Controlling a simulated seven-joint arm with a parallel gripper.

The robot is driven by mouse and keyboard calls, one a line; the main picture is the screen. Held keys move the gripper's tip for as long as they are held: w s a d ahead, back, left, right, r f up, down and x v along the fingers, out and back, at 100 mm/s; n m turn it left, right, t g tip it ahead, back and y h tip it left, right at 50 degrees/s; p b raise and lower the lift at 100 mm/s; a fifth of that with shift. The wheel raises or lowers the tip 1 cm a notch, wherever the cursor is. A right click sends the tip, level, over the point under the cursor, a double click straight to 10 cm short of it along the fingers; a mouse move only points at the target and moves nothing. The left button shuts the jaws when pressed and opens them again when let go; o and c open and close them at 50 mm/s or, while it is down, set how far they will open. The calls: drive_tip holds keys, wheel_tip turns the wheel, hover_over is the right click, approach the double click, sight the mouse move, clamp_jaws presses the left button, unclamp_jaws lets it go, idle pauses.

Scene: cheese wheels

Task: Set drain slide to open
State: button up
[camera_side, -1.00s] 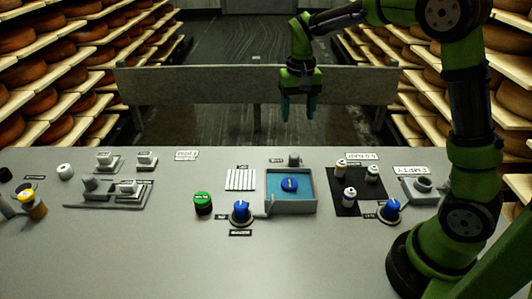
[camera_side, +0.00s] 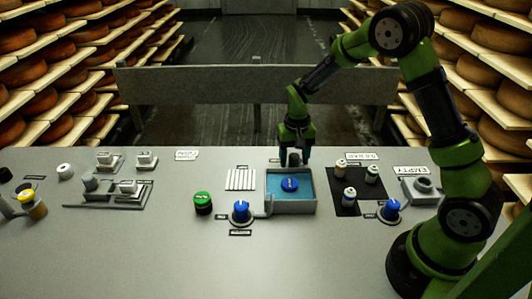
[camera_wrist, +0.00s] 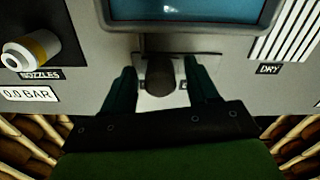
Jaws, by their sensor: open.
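The drain slide's dark knob (camera_wrist: 160,75) stands on a pale plate (camera_wrist: 148,101) behind the blue basin (camera_wrist: 185,10). In the side view the knob (camera_side: 293,160) shows at the basin's back edge, partly covered by my fingers. My gripper (camera_side: 295,160) is open and lowered there. In the wrist view my gripper (camera_wrist: 161,76) has one dark green finger on each side of the knob, with gaps visible between. Small labels flank the knob, too small to read. In the side view the basin (camera_side: 291,207) holds a blue round piece (camera_side: 290,184).
A blue dial (camera_side: 241,211) and a green button (camera_side: 203,202) stand left of the basin. A white ribbed rack (camera_side: 241,179) lies behind them. Right of the basin, a black mat (camera_side: 345,207) holds several small bottles. Bare grey table lies in front.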

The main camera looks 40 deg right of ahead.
clamp_jaws()
drive_tip(key=shift+w+a, duration=1.6)
drive_tip(key=shift+w, duration=0.05)
drive_tip(key=shift+c, duration=0.5)
unclamp_jaws()
drive_tip(key=shift+o, duration=0.5)
wheel_tip(320, 180, up, 17)
